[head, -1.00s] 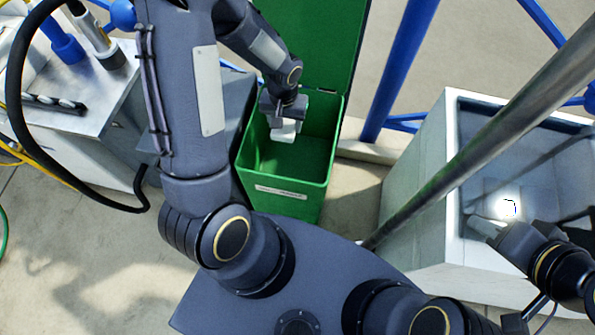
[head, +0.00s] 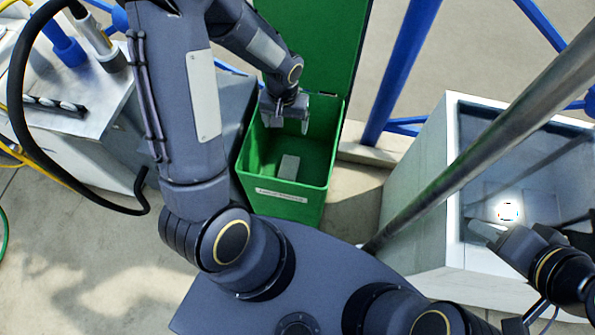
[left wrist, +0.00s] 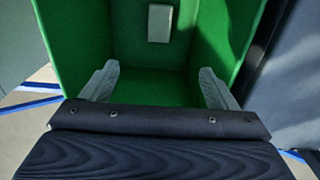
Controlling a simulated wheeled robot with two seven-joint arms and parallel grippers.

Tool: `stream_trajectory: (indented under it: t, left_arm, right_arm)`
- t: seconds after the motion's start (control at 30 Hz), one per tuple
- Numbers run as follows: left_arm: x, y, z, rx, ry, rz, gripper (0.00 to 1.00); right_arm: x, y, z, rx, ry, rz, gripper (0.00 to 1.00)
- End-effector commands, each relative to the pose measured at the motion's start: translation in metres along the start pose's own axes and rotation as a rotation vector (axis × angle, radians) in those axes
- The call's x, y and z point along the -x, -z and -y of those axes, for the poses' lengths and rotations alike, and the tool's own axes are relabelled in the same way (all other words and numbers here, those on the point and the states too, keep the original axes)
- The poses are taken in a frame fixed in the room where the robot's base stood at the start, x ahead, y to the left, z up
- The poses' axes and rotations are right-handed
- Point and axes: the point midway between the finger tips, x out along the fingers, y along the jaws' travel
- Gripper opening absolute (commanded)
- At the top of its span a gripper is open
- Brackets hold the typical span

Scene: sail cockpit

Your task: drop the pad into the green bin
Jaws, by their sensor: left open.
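The green bin (head: 262,190) stands in the middle of the head view with its lid raised behind it. The pale grey pad (head: 289,167) lies inside on the bin's floor. In the left wrist view the pad (left wrist: 160,23) shows as a light rectangle between green walls (left wrist: 75,45). My left gripper (head: 287,124) is over the bin's opening, open and empty, apart from the pad. Its two fingers are spread wide in the left wrist view (left wrist: 155,88). My right gripper (head: 485,232) is at the right over the white box; its jaw state is unclear.
A white box (head: 425,180) with a glassy dark top stands at the right. A grey metal pole (head: 470,150) slants across in front of it. A metal bench (head: 95,100) with tools is at the left. Blue posts (head: 405,65) rise behind the bin.

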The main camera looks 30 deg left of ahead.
Motion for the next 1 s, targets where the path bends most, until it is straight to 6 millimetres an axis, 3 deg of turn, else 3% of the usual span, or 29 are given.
stream_trajectory:
  t: [0.1, 0.3, 1.0]
  left_arm:
    - [0.026, 0.001, -0.001, -0.001, -0.002, -0.006, 0.81]
    - [0.052, 0.001, 0.0, 0.0, -0.001, -0.004, 0.81]
    - [0.065, -0.002, 0.001, 0.003, -0.014, -0.01, 0.81]
  right_arm:
    - [0.006, 0.003, 0.003, 0.0, 0.0, 0.0, 0.33]
    - [0.01, 0.005, 0.004, 0.0, 0.0, 0.0, 0.33]
    - [0.01, 0.005, 0.005, 0.0, 0.0, 0.0, 0.33]
